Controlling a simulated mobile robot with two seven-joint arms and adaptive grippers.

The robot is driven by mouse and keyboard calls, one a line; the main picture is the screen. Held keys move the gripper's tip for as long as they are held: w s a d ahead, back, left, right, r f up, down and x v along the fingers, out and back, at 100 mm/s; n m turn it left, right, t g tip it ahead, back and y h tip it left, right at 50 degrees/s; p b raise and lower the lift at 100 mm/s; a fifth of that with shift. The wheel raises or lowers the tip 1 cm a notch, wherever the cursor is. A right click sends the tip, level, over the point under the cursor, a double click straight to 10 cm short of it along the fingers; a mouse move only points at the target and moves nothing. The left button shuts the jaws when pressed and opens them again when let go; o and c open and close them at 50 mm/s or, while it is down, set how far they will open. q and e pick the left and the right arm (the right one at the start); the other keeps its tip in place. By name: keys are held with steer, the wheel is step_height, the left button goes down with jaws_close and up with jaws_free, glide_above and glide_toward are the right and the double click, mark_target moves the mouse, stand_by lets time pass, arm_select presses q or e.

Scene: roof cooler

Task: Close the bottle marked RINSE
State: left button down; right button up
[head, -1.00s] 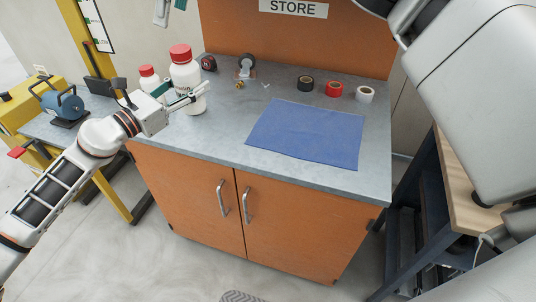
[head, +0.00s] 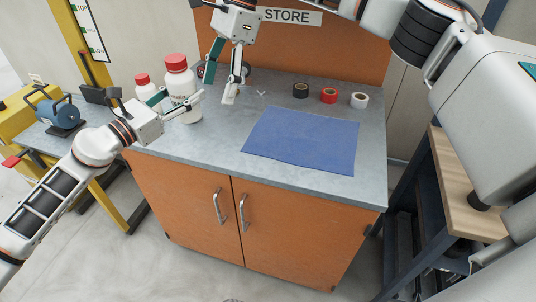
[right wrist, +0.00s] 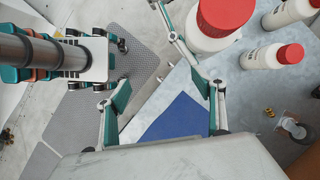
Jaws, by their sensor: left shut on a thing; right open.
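A large white bottle with a red cap (head: 177,64) stands at the back left of the counter; its label is too small to read. A smaller white bottle with a red cap (head: 143,80) stands to its left. My left gripper (head: 175,103) is shut on the large bottle's body, below the cap. My right gripper (head: 219,89) is open and empty, pointing down to the right of the large bottle, apart from it. In the right wrist view a red cap (right wrist: 224,14) shows close by, beyond my open right fingers (right wrist: 160,88).
A blue mat (head: 303,140) lies on the grey counter (head: 225,150). Black, red and white tape rolls (head: 329,95) stand behind it. In the right wrist view more red-capped bottles (right wrist: 289,14) and a small wheel (right wrist: 294,128) show. An orange back panel (head: 345,47) rises behind the counter.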

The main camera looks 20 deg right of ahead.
steer(key=s+d+f+n+g, duration=0.1)
steer(key=s+d+f+n, duration=0.3)
steer(key=f, duration=0.4)
steer(key=s+d+f+n+g+h, duration=0.1)
steer(key=s+d+f+n, duration=0.3)
steer(key=f, duration=0.4)
steer(key=shift+s+d+f+g+h, duration=0.25)
steer(key=shift+s+d+g+h, duration=0.05)
steer(key=shift+s, duration=0.45)
arm_select(q)
steer(key=c, duration=1)
jaws_free()
steer(key=shift+c, duration=0.2)
steer(key=v, duration=1.2)
steer(key=shift+w, duration=0.1)
